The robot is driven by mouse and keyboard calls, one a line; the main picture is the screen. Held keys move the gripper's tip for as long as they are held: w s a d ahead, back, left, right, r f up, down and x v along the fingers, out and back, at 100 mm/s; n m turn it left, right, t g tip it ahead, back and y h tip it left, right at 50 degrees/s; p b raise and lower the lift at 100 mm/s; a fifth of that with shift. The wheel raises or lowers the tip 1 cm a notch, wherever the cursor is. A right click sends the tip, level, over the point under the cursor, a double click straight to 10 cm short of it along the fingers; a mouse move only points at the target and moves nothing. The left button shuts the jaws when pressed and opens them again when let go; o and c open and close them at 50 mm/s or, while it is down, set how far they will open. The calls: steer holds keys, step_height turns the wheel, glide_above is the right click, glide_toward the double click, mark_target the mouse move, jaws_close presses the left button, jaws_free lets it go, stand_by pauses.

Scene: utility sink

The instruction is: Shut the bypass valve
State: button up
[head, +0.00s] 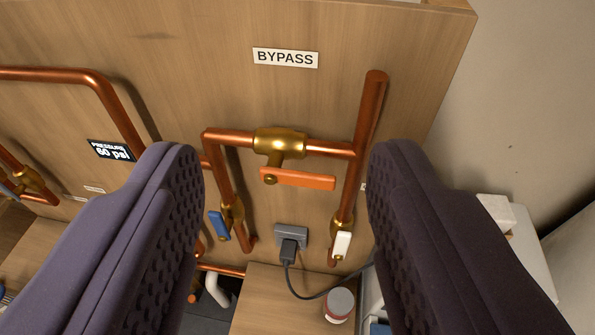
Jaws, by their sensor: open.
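The bypass valve is a brass body (279,142) on a horizontal copper pipe, under a white label (285,58) reading BYPASS. Its orange lever (298,179) points right from the stem, roughly in line with the pipe. My gripper (285,190) is open, with one dark padded finger at each side of the view. The orange lever shows in the gap between the fingers, and neither finger appears to touch it. How far the fingertips are from the panel is hard to tell.
Below the bypass are a valve with a blue lever (219,226) and one with a white lever (342,245). A plugged outlet (290,238) sits between them, its black cord trailing down. A jar (339,304) stands below.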

steer(key=shift+g+y, duration=0.4)
steer(key=shift+g, duration=0.2)
steer(key=w+p, duration=0.2)
steer(key=p, duration=0.1)
steer(key=w+r+p, duration=0.1)
steer(key=w+p, duration=0.2)
steer(key=p, duration=0.2)
steer(key=shift+w+a+r+p, duration=0.2)
steer(key=shift+w+a+p, duration=0.15)
steer(key=shift+w+a, duration=0.05)
jaws_close()
steer(key=w+a+f+g+p, duration=0.15)
steer(key=w+p, duration=0.45)
steer(key=p, duration=0.9)
steer(key=s+d+f+m+g+h+p, duration=0.2)
steer(key=s+d+f+g+p, duration=0.1)
steer(key=p, duration=1.6)
steer(key=shift+s+f+g+h+p, duration=0.35)
steer(key=shift+s+f, duration=0.1)
steer(key=shift+f, duration=0.35)
